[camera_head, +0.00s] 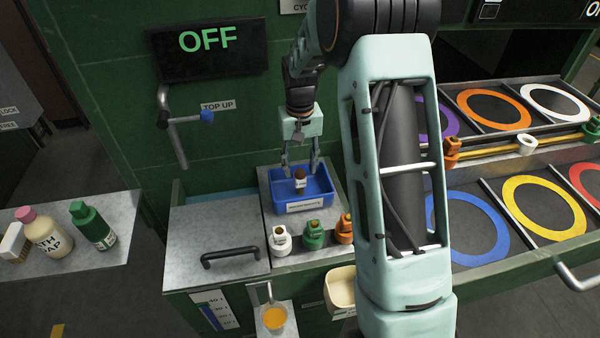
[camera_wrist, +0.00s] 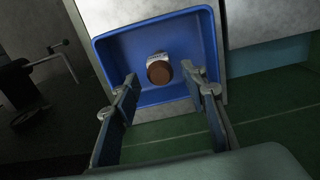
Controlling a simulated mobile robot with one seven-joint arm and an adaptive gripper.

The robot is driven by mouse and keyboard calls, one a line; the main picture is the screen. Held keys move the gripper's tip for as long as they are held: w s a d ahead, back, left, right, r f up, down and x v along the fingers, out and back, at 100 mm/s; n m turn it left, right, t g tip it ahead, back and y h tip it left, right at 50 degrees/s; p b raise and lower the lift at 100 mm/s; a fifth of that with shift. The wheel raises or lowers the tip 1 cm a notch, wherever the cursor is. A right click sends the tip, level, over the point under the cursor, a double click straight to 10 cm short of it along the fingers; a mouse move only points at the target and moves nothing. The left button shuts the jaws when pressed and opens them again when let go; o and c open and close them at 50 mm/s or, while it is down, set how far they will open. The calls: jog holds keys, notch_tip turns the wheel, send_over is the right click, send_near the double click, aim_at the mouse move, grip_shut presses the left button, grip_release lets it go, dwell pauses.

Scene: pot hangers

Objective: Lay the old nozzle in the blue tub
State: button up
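The blue tub (camera_head: 304,206) sits on the grey counter; its inside also shows in the wrist view (camera_wrist: 120,56). A small pale nozzle with a brown top and a label (camera_head: 300,183) is within the tub's outline, and in the wrist view (camera_wrist: 159,70) its round brown end faces me. It looks upright, but I cannot tell for certain whether it touches the floor. My gripper (camera_head: 300,168) points down over the tub. Its fingers are spread wide, with a gap on either side of the nozzle; the wrist view (camera_wrist: 163,84) shows both fingers apart.
White (camera_head: 280,241), green (camera_head: 314,236) and orange (camera_head: 345,229) fittings stand along the counter's front edge. A lid with a black handle (camera_head: 230,256) lies left. A green wall panel with a crank (camera_head: 175,125) rises behind. Ringed trays (camera_head: 545,205) fill the right.

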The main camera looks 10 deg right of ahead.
aim_at(300, 175)
notch_tip(300, 175, up, 9)
dwell(0.5)
